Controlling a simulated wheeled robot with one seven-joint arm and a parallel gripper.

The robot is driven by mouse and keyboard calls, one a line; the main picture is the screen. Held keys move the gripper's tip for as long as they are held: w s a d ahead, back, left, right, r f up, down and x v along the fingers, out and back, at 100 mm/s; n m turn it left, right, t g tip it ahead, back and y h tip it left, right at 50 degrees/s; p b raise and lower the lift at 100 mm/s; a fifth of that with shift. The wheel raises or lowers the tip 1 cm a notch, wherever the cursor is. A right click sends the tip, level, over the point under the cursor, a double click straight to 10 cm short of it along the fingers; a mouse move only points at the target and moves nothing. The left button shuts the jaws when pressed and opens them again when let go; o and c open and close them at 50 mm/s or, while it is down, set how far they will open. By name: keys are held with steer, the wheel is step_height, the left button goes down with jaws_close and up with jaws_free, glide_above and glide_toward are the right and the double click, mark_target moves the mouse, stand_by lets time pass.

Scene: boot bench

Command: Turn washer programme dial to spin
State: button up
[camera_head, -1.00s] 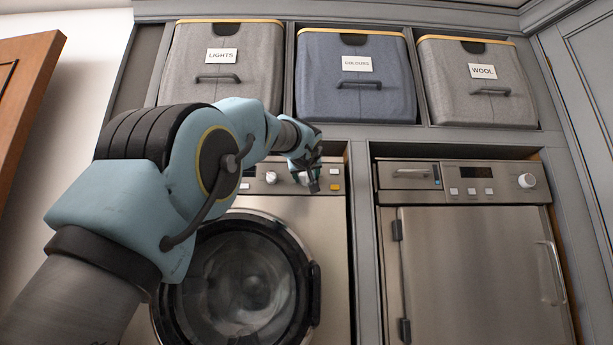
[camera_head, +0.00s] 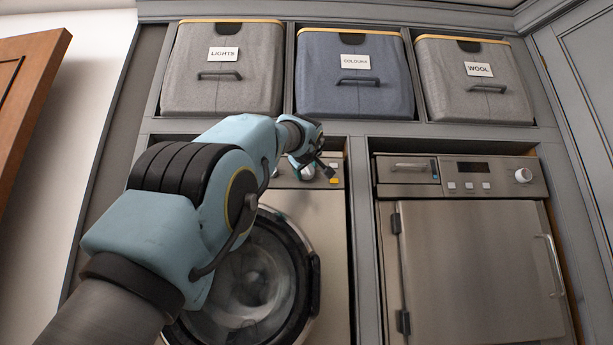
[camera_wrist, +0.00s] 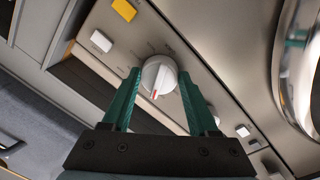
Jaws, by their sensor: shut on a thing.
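The washer (camera_head: 331,230) stands below the laundry bins, its control panel partly hidden by my arm. In the wrist view a round white dial (camera_wrist: 159,82) with a red mark sits on the panel, between my green fingers. My gripper (camera_wrist: 160,72) is shut on this dial, one finger on each side. The red mark points towards the gripper's palm. Small print around the dial is too faint to read. In the head view my gripper (camera_head: 318,168) is at the right part of the panel, covering most of the dial.
A yellow button (camera_wrist: 124,9) and a white button (camera_wrist: 101,41) are near the dial. The round washer door (camera_head: 250,285) is below. Another appliance (camera_head: 470,260) stands right. Bins labelled lights (camera_head: 215,95), colours (camera_head: 352,95) and wool (camera_head: 480,100) sit above.

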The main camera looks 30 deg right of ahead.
steer(key=n+b, duration=0.1)
steer(key=n, duration=0.5)
steer(key=shift+f+t+b, duration=0.1)
steer(key=shift+t+b, duration=0.2)
steer(key=shift+d+n+y, duration=0.1)
steer(key=shift+n+y, duration=0.2)
steer(key=shift+n, duration=2.2)
steer(key=o, duration=1.4)
